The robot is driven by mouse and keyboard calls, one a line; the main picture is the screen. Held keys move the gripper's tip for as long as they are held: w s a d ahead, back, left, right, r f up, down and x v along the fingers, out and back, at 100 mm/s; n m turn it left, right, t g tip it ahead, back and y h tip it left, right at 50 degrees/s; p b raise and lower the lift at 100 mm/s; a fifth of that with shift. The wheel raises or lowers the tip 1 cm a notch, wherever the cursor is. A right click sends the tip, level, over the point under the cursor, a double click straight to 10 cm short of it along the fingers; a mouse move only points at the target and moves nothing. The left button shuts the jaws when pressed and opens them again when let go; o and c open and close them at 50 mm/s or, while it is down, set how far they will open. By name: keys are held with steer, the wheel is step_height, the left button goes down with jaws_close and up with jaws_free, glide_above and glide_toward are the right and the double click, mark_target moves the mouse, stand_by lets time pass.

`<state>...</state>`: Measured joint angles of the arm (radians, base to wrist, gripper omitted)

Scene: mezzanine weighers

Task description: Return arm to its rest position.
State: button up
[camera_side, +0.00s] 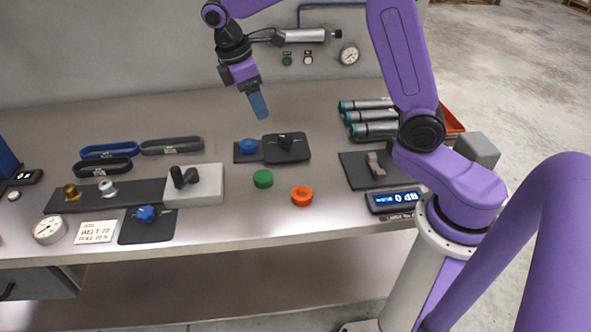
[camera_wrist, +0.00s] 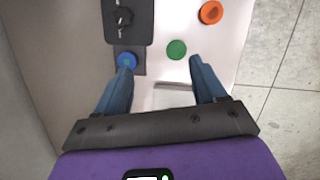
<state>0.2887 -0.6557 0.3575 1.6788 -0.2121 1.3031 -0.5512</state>
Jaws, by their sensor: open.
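My gripper (camera_side: 258,104) hangs in the air above the back middle of the bench, pointing down, in the side view. In the wrist view my gripper (camera_wrist: 162,66) has its two blue fingers spread apart with nothing between them. Below it on the bench are a blue knob (camera_side: 248,146), a dark plate with a black knob (camera_side: 290,150), a green disc (camera_side: 263,179) and an orange ring (camera_side: 302,196). The wrist view also shows the blue knob (camera_wrist: 127,60), green disc (camera_wrist: 176,49) and orange ring (camera_wrist: 210,13).
Belts (camera_side: 172,146), a white block with a black handle (camera_side: 208,184) and a gauge (camera_side: 49,230) are at the left. A piston (camera_side: 304,36) is on the back wall.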

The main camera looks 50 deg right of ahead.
steer(key=s+f+n+t+y, duration=0.1)
steer(key=s+f+y, duration=0.1)
steer(key=s, duration=2.8)
steer(key=shift+a+f+y, duration=0.25)
steer(key=shift+a+y, duration=0.05)
steer(key=shift+y, duration=0.4)
